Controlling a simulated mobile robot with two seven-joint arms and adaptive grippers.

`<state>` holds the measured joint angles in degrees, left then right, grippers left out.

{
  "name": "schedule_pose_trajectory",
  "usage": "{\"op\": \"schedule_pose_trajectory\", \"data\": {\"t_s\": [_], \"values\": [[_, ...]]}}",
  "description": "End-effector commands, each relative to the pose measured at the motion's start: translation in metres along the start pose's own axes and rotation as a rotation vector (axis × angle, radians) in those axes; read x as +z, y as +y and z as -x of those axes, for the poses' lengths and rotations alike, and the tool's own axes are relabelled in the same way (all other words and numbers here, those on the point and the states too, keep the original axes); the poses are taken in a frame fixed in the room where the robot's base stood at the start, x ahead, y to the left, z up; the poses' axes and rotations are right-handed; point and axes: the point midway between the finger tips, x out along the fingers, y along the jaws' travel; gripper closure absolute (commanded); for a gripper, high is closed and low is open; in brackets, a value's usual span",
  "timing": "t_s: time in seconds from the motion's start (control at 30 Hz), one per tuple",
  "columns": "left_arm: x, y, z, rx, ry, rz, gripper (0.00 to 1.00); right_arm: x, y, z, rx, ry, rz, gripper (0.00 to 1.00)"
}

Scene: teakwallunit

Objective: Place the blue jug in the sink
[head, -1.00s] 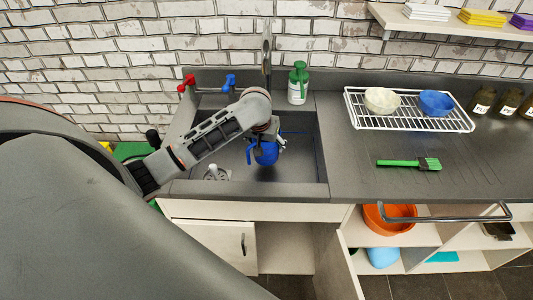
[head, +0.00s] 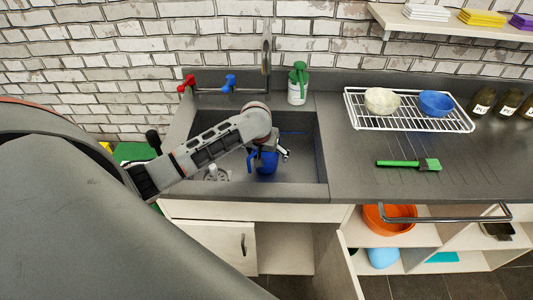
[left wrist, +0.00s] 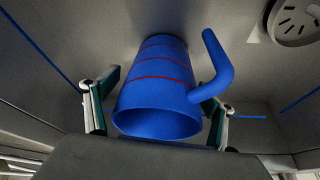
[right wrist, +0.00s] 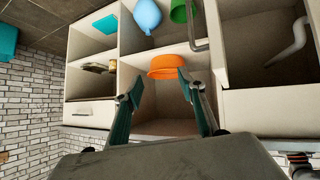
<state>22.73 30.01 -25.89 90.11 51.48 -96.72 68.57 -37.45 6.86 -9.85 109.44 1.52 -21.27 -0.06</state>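The blue jug (head: 264,163) is inside the sink (head: 308,165), partly hidden under my left gripper (head: 270,152). In the left wrist view the jug (left wrist: 158,95), with red bands and a handle on the right, appears to stand on the sink floor. My left gripper is open, one finger on each side of the jug, with a gap visible on the left. The right finger is close to the handle; contact there cannot be told. My right gripper (right wrist: 157,88) is open and empty, before the cabinet shelves; the head view does not show it.
A green-topped bottle (head: 298,84) stands behind the sink, near the faucet (head: 266,50). A wire rack (head: 400,117) with two bowls and a green brush (head: 410,164) are on the counter to the right. An orange bowl (head: 388,215) sits on a shelf below.

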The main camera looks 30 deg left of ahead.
Motion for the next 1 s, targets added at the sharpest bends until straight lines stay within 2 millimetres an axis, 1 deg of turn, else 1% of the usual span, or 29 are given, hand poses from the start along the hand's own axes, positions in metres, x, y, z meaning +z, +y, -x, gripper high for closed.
{"op": "schedule_pose_trajectory", "data": {"t_s": [0.23, 0.37, 0.47, 0.7, 0.8, 0.9, 1.0], "values": [[-0.001, 0.000, 0.002, -0.001, 0.001, 0.000, 0.16, 0.000, 0.000, 0.000, 0.000, 0.000, 0.000, 0.60], [-0.002, 0.000, 0.014, 0.000, 0.002, -0.001, 0.16, 0.000, 0.000, 0.000, 0.000, 0.000, 0.000, 0.60], [-0.002, 0.000, 0.032, 0.000, 0.005, -0.003, 0.16, 0.000, 0.000, 0.000, 0.000, 0.000, 0.000, 0.60], [-0.002, 0.000, 0.082, 0.001, 0.004, -0.002, 0.16, 0.000, 0.000, 0.000, 0.000, -0.001, 0.000, 0.60], [-0.002, 0.000, 0.099, 0.001, 0.003, -0.002, 0.16, 0.000, 0.000, 0.000, 0.000, -0.001, 0.000, 0.60], [-0.002, 0.000, 0.111, 0.000, 0.003, 0.000, 0.16, 0.000, 0.000, 0.000, 0.000, -0.001, 0.001, 0.60], [-0.002, 0.000, 0.119, 0.000, 0.002, 0.000, 0.16, 0.001, 0.000, 0.000, 0.000, -0.001, 0.000, 0.60]]}}
